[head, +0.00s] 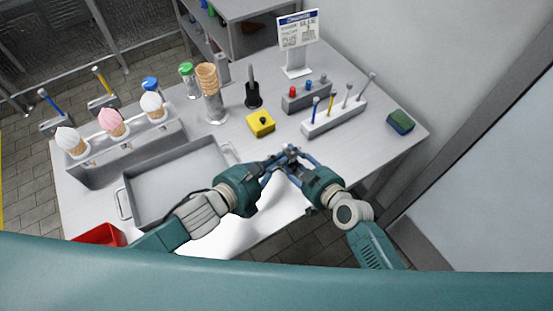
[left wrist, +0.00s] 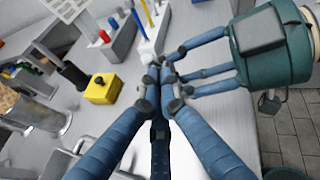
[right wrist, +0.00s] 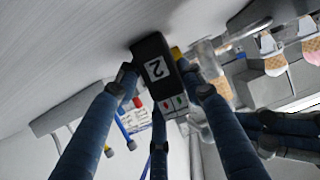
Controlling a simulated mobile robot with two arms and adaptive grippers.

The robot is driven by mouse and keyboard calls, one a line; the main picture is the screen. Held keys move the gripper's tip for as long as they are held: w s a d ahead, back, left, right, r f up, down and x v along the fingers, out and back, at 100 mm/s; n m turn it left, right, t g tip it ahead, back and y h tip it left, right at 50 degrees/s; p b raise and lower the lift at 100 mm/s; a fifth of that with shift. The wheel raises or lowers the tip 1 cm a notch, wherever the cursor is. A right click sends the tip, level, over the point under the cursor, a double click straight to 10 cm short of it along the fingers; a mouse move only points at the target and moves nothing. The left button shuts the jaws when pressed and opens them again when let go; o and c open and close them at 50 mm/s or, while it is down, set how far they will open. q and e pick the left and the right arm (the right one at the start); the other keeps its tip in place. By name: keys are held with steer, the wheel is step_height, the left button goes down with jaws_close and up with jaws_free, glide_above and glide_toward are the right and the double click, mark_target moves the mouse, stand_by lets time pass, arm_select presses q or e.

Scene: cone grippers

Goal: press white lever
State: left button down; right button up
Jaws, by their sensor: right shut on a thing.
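A pale grey block (head: 318,128) at the back right of the table has a row of upright levers. One is blue, one yellow, and two are pale (head: 347,94) (head: 369,82); I cannot tell white from grey. My right gripper (right wrist: 158,75) is shut on a black box (right wrist: 153,60) labelled "2", with red and green marks. The box is held above the table, in front of the lever block. My left gripper (left wrist: 160,78) has its fingertips close together, beside the right fingers; I see nothing between them. Both grippers are apart from the levers.
A grey block with red and blue knobs (head: 292,104) stands behind the levers, with a yellow button box (head: 260,126) left of it.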

arm_select(q)
steer(key=shift+w+d+r, duration=0.1)
steer(key=shift+d+r, duration=0.05)
steer(key=shift+r, duration=0.05)
steer(key=shift+w+d+r+m+g+y, duration=0.2)
steer(key=shift+d+r+m+g+y, duration=0.1)
steer(key=shift+r+g+y, duration=0.3)
steer(key=shift+w+d+r+m+g+y, duration=0.15)
steer(key=shift+w+d+r+g+y, duration=0.15)
steer(key=shift+g+y, duration=0.4)
steer(key=shift+w+d+r+m+g+y, duration=0.2)
steer(key=shift+d+g+y, duration=0.15)
steer(key=shift+g+y, duration=0.4)
steer(key=shift+w+d+r+m+g+y, duration=0.2)
steer(key=shift+d+g+y, duration=0.15)
steer(key=shift+g+y, duration=0.35)
steer(key=shift+w+d+r+y, duration=0.1)
steer(key=shift+w+d+y, duration=0.1)
steer(key=shift+y, duration=0.25)
steer(key=shift+d+r, duration=0.1)
steer(key=shift+d, duration=0.05)
steer(key=shift+r, duration=0.1)
stand_by(0.6)
steer(key=shift+r, duration=0.7)
